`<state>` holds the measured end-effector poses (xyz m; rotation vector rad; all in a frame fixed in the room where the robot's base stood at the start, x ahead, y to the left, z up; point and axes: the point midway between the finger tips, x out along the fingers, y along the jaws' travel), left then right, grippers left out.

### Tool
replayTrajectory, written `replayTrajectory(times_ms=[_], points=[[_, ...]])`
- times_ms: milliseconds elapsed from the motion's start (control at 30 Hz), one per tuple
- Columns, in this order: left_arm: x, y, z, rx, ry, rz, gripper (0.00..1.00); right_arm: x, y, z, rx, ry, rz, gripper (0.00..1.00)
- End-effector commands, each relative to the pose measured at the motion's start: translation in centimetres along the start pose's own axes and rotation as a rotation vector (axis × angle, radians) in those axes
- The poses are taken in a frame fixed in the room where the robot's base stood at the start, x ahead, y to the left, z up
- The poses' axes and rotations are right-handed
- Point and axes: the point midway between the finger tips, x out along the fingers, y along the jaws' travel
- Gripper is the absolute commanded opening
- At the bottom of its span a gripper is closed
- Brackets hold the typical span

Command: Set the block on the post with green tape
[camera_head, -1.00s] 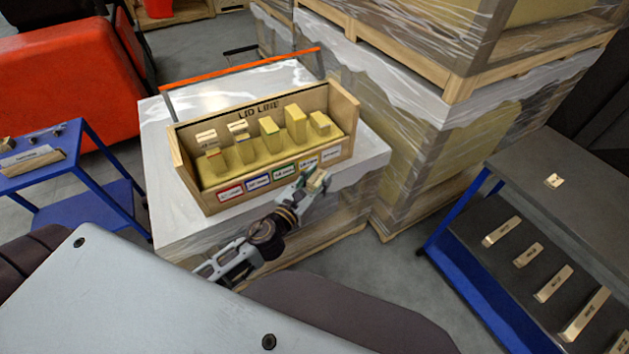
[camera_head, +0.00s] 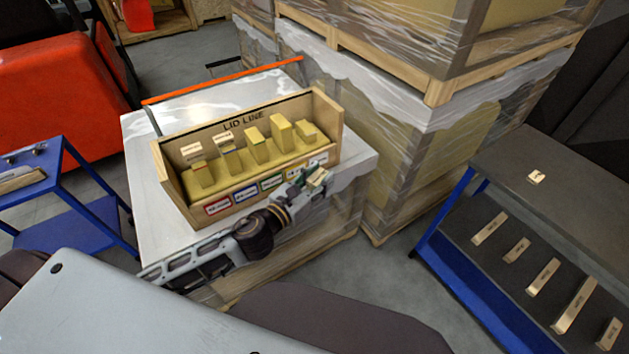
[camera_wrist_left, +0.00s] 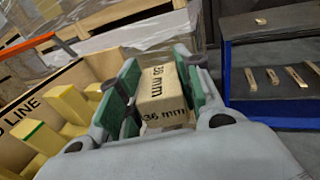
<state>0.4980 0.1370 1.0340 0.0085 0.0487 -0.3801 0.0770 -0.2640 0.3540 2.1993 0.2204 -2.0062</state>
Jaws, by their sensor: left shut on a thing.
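My left gripper (camera_head: 313,179) is shut on a pale wooden block (camera_wrist_left: 160,88) marked "36 mm", held at the front right of the LID LINE box. In the left wrist view the block sits between the green finger pads. The yellow post with green tape (camera_head: 258,147) is the middle one in the box; it also shows in the left wrist view (camera_wrist_left: 40,135), with nothing on top. The gripper and block are apart from it, to its right and front. My right gripper is not in view.
The wooden box (camera_head: 172,193) stands on a wrapped pallet load (camera_head: 140,150). Pale pieces (camera_head: 191,150) show at the red and blue posts; two posts stand right of green. A dark shelf unit (camera_head: 550,200) with several wooden pieces is at right, a blue cart (camera_head: 75,215) at left.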

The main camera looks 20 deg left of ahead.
Motion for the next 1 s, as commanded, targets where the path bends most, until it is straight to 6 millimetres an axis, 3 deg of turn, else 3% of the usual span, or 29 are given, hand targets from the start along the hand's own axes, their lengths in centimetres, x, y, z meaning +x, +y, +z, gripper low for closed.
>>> replayTrajectory(times_ms=[1000], points=[[1.0,-4.0,6.3,0.012,-0.002,-0.199,0.1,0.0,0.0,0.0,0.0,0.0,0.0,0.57]])
